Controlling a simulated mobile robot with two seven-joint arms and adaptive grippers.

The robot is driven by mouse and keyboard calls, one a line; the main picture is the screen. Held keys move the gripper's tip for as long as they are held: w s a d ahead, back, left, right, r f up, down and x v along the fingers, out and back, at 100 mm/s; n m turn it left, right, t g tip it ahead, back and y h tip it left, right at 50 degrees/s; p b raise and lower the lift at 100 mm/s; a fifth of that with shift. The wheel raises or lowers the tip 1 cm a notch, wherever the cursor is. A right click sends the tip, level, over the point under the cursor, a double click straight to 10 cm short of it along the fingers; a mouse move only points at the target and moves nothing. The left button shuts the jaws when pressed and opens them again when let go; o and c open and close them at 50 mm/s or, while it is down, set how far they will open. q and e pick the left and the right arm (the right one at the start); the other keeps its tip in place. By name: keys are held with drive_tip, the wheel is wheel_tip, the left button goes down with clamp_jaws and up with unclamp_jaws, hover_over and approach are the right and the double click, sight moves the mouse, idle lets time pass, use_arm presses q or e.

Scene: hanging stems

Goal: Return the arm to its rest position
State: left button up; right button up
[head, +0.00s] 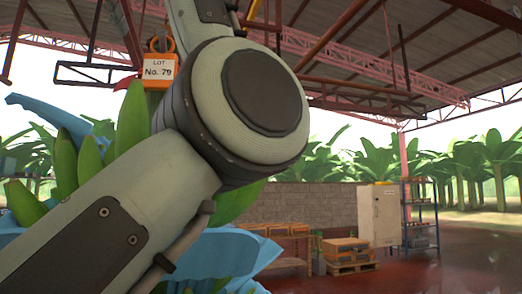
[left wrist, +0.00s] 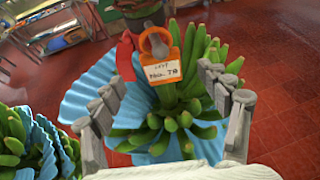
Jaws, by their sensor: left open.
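My left arm crosses the head view from the lower left, and its large joint hides part of the hanging stem. In the left wrist view my left gripper (left wrist: 160,76) is open, with one finger at each side. A green banana stem (left wrist: 182,112) shows between and beyond the fingers. Blue sheeting (left wrist: 90,88) spreads around the stem. I cannot tell how far the tag is from the fingertips. My right gripper is not in view.
Another green bunch with blue sheeting (left wrist: 47,140) is at the left of the wrist view. A table or rack (left wrist: 50,28) stands behind. In the head view, a white cabinet (head: 378,216), blue shelves (head: 420,220) and pallet crates (head: 346,250) stand far right. Open red floor lies there.

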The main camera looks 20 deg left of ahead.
sight(160, 55)
use_arm(q)
drive_tip(key=x, duration=0.7)
drive_tip(key=shift+w, duration=0.2)
drive_tip(key=shift+r, duration=0.3)
drive_tip(key=shift+s, duration=0.15)
drive_tip(key=shift+f, duration=0.15)
